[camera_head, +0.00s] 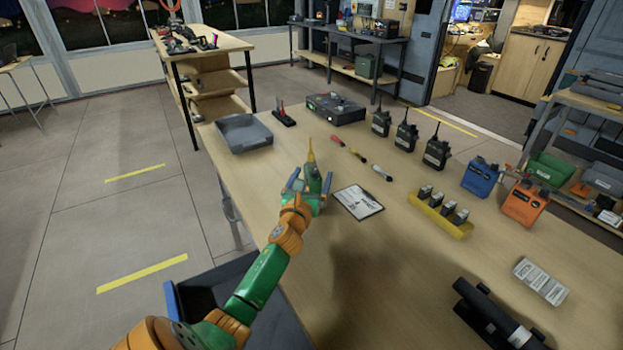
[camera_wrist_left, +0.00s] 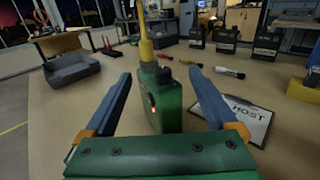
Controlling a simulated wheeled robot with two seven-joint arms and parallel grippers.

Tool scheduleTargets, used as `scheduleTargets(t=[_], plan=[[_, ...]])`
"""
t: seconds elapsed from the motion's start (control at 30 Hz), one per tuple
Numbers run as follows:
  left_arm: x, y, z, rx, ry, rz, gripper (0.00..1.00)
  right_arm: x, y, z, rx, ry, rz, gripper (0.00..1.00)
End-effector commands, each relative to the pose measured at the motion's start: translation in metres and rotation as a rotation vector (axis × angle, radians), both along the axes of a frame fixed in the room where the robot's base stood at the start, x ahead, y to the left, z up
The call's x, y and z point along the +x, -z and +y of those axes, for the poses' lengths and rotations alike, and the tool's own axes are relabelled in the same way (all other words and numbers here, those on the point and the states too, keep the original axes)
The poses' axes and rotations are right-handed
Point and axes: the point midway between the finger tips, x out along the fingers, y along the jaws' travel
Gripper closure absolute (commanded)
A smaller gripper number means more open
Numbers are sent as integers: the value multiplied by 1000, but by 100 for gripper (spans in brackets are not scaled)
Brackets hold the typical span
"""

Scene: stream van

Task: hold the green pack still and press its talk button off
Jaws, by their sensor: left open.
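The green pack (camera_head: 314,178) stands upright near the table's left edge, with a yellow antenna on top. In the left wrist view the pack (camera_wrist_left: 172,106) shows black knobs on top and a small lit red spot on its side. My left gripper (camera_head: 309,184) is open, with its blue fingers on either side of the pack. In the left wrist view there is a visible gap between the pack and each finger (camera_wrist_left: 160,98). I cannot make out the talk button for certain. My right gripper is not in view.
A clipboard (camera_head: 358,202) lies just right of the pack. A grey tray (camera_head: 243,134) is at the far left corner. Black radios (camera_head: 437,154), a yellow rack (camera_head: 440,214), and blue (camera_head: 480,178) and orange packs (camera_head: 524,204) stand to the right. The table's front middle is clear.

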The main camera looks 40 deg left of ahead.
Motion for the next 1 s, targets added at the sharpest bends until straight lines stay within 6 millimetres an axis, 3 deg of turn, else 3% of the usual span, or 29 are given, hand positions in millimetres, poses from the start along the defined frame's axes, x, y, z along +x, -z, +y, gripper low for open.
scheduleTargets(t=[0.1,0.43,1.0], plan=[[0,0,0,0,0,0,8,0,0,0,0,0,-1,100],[0,0,0,0,0,0,98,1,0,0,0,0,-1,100],[0,0,0,0,0,0,100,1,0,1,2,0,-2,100]])
